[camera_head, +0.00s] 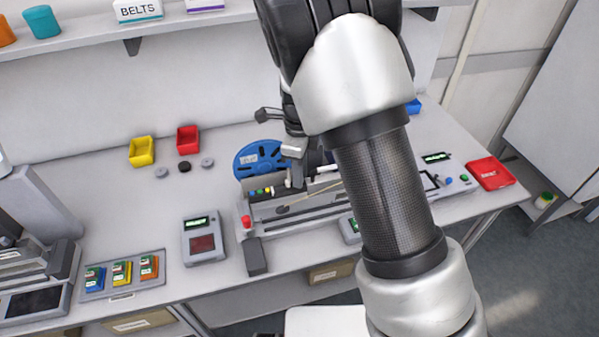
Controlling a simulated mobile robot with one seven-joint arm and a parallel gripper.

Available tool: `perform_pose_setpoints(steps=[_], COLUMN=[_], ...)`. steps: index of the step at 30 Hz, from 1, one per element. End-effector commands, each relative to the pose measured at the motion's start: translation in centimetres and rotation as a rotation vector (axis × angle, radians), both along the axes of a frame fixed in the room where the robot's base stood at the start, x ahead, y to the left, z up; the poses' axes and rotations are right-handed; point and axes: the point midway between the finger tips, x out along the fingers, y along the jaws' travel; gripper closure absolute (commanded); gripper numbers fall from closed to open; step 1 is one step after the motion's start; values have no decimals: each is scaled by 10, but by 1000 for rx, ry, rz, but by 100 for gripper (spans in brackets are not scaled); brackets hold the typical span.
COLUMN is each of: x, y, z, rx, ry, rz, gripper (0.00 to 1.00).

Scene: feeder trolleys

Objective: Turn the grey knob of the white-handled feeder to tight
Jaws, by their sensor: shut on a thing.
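The feeder (318,206) is a long grey unit on the bench with a blue reel (258,160) at its back left. A white part (327,169), perhaps its handle, shows beside my arm. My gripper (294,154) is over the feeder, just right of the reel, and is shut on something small. My arm and wrist cover much of this spot. I cannot make out the grey knob or its setting; the gripper is low at the feeder's top, where the knob would be hidden.
A red button (246,221) is at the feeder's left end. A grey device with a screen (204,240) stands left of it. Yellow (142,151) and red (188,140) bins stand behind. A red tray (490,173) lies at the right.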

Motion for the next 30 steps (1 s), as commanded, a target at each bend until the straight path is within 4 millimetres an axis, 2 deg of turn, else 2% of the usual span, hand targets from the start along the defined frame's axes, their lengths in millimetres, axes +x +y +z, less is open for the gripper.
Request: perform_pose_setpoints(steps=[6,7,10,19,22,26,30], x=[1,1,1,0,1,1,1], y=[0,0,0,0,0,1,0], z=[1,1,1,1,7,27,60], rx=[1,0,1,0,1,2,2], ry=[-2,-2,-1,0,-1,-5,-6], rz=[-1,0,0,1,2,2,2], gripper=[100,82,66,65,65,65,65])
